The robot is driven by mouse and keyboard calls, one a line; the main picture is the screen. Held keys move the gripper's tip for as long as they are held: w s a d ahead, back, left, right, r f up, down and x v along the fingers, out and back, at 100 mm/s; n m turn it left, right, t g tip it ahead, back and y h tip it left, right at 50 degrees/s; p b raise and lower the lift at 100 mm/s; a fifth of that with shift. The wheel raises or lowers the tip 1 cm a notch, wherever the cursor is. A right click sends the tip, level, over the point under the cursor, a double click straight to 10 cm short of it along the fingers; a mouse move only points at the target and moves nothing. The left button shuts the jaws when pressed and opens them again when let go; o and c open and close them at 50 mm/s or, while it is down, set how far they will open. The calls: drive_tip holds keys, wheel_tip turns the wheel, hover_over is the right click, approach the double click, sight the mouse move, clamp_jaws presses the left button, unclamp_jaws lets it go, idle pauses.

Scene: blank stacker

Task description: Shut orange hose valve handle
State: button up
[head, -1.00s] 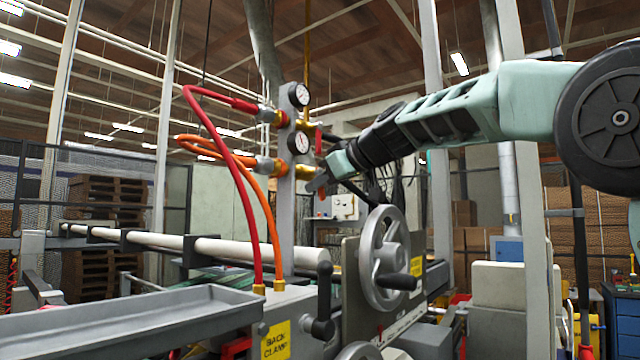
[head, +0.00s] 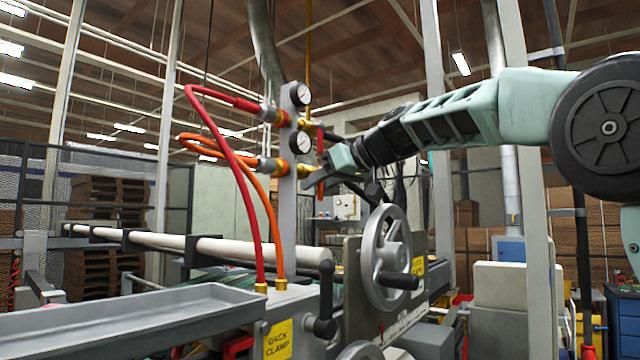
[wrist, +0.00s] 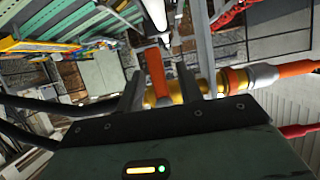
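The orange hose valve handle (head: 320,187) hangs down from the lower brass valve (head: 303,171) on the grey gauge post, at the end of the orange hose (head: 268,210). In the wrist view the orange handle (wrist: 156,76) stands between the two fingers of my gripper (wrist: 158,88). The fingers are apart, with a gap to the handle on its right; I cannot tell whether the left finger touches it. In the head view my gripper (head: 314,183) is at the lower valve, partly covering the handle.
A red valve handle (head: 320,140) with a red hose (head: 243,185) sits just above. Two gauges (head: 300,95) are on the post (head: 287,225). A handwheel (head: 386,258) stands below my arm. A grey tray (head: 150,318) is at front left.

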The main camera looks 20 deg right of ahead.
drive_tip(key=b+v, duration=0.4)
drive_tip(key=v, duration=1.3)
drive_tip(key=shift+s+d+r, duration=0.1)
drive_tip(key=shift+s, duration=0.05)
